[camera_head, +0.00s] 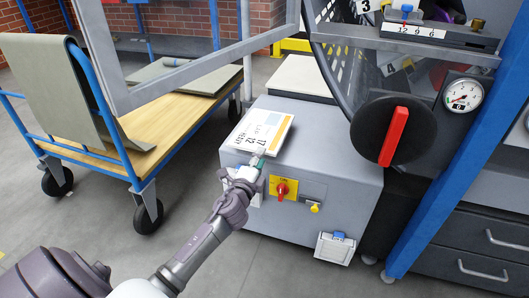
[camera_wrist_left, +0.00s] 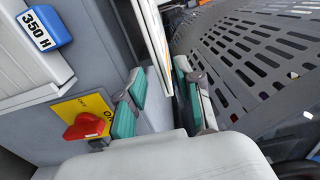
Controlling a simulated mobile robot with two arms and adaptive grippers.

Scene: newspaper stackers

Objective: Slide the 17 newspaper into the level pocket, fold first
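The newspaper (camera_head: 267,128), white with an orange-tan patch and the numbers 17 and 12, lies on top of the grey machine box. In the left wrist view the paper (camera_wrist_left: 154,36) shows nearly edge-on. The perforated drum (camera_head: 332,45) stands behind; I cannot make out which pocket is level. My right gripper is not in view.
A red-handled black disc (camera_head: 367,133) and a gauge (camera_head: 462,95) are at right. A red knob (camera_head: 282,189) is on the box front. A grey frame (camera_head: 187,76) hangs above left. A wooden-topped cart (camera_head: 165,121) stands at left, with clear floor nearby.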

